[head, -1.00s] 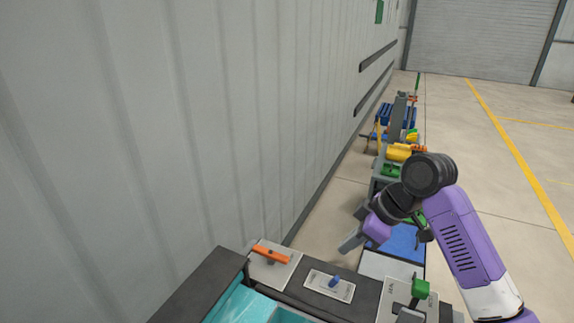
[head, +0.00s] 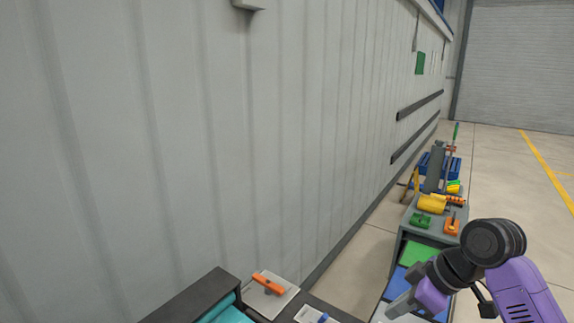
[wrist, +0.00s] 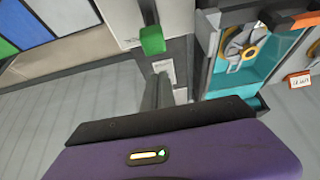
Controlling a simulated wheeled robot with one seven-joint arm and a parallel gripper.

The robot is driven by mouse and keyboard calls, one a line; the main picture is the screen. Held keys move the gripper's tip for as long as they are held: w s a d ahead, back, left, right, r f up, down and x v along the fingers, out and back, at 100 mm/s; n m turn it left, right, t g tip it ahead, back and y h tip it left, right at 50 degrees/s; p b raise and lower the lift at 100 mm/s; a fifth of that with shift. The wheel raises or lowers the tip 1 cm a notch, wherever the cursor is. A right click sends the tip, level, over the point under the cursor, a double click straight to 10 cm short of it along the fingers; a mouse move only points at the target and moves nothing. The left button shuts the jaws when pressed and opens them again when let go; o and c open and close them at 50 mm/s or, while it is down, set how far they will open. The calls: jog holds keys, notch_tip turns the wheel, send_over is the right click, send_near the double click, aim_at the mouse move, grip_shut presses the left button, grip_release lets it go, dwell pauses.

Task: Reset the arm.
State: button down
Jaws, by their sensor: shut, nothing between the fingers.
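My arm is purple with black joints and stands at the lower right of the head view. My gripper (head: 399,304) is at its lower left end, grey and narrow, above the near end of the workbench. The fingers are together and hold nothing. In the wrist view the gripper (wrist: 161,88) points away over a plate with a green-knobbed lever (wrist: 152,40), apparently clear of it.
An orange-handled switch (head: 267,284) and a blue-knobbed switch (head: 323,318) sit near a teal bin (head: 227,316). A bench with yellow, green and orange items (head: 432,203) runs along the corrugated wall (head: 200,130). Open floor (head: 510,180) lies right.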

jog(key=w+a+r+m+t, duration=0.2)
jog(key=w+r+m+t, duration=0.4)
jog(key=w+r+t, duration=0.3)
jog(key=s+f+m+t+h, duration=0.1)
jog(key=s+f, duration=0.3)
jog(key=s, duration=1.3)
jog(key=s+f+m+h, duration=0.2)
jog(key=s+f, duration=0.2)
jog(key=s, duration=1.4)
jog(key=s+f+m+t+h, duration=0.1)
jog(key=s+f, duration=0.4)
jog(key=s, duration=1.2)
jog(key=shift+s+a+m+t+h, duration=0.2)
jog(key=shift+m+t+h, duration=0.1)
jog(key=shift+m, duration=0.1)
jog(key=shift+w+f, duration=0.1)
jog(key=shift+f, duration=0.1)
